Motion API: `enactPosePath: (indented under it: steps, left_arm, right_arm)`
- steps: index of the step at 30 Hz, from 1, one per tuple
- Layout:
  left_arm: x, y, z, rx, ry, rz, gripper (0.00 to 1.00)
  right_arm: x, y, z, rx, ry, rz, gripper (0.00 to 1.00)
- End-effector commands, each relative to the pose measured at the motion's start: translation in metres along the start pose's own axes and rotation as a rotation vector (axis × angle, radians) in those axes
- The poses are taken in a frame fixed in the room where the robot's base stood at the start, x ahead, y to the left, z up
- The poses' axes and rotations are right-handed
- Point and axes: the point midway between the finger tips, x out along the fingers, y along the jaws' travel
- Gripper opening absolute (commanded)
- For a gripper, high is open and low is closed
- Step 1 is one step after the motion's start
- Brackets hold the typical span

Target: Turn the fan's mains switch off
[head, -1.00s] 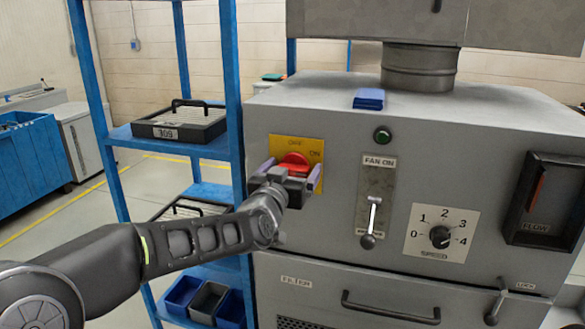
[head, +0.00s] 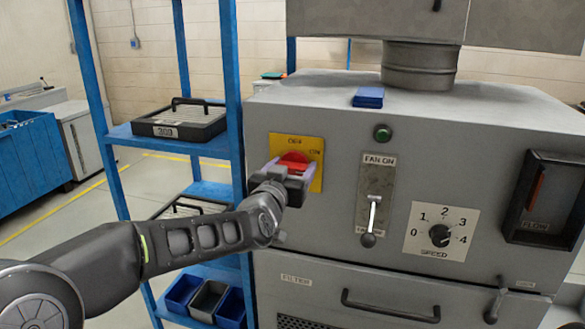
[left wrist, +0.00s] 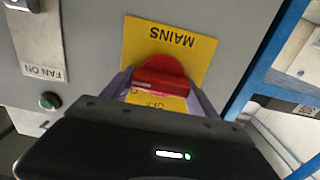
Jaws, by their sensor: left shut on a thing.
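The mains switch is a red rotary knob (head: 294,158) on a yellow plate (head: 310,146) at the left of the grey fan cabinet's front. The plate is marked OFF at the top and ON at upper right. My left gripper (head: 286,172) is shut on the knob and hides its lower part. In the left wrist view the red knob (left wrist: 166,80) sits between the two fingers, and the plate (left wrist: 185,45) reads MAINS upside down. I cannot tell for sure which mark the knob points to. My right gripper is not in view.
On the cabinet (head: 350,150) are a green lamp (head: 382,133), a FAN ON lever (head: 372,217), a speed dial (head: 440,236) and a flow gauge (head: 545,198). A drawer handle (head: 390,306) is below. A blue shelf rack (head: 233,120) stands close left of the knob.

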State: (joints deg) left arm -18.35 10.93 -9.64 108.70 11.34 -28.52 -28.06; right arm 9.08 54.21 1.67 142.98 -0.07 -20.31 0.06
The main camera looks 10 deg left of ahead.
Motion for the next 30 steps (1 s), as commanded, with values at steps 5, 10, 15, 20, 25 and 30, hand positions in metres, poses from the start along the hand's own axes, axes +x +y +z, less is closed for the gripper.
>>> enactPosePath:
  steps: [5, 10, 15, 20, 25, 30]
  left_arm:
    - [0.0, 0.0, 0.001, -0.013, 0.0, 0.0, 0.28]
    - [0.0, 0.0, 0.002, -0.058, 0.001, 0.0, 0.28]
    - [0.0, -0.002, 0.003, -0.143, 0.001, -0.001, 0.28]
    - [0.0, -0.002, 0.004, -0.26, 0.001, 0.0, 0.28]
    - [0.0, -0.002, 0.004, -0.413, 0.001, 0.0, 0.28]
    - [0.0, -0.003, 0.003, -0.575, 0.001, 0.0, 0.28]
  right_arm:
    - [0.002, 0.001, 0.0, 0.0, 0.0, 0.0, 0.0]
    - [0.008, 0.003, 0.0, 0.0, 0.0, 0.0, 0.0]
    - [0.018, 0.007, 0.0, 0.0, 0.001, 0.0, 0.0]
    - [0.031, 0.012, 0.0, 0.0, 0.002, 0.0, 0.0]
    - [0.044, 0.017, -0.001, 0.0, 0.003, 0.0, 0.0]
    - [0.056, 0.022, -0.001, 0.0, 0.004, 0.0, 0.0]
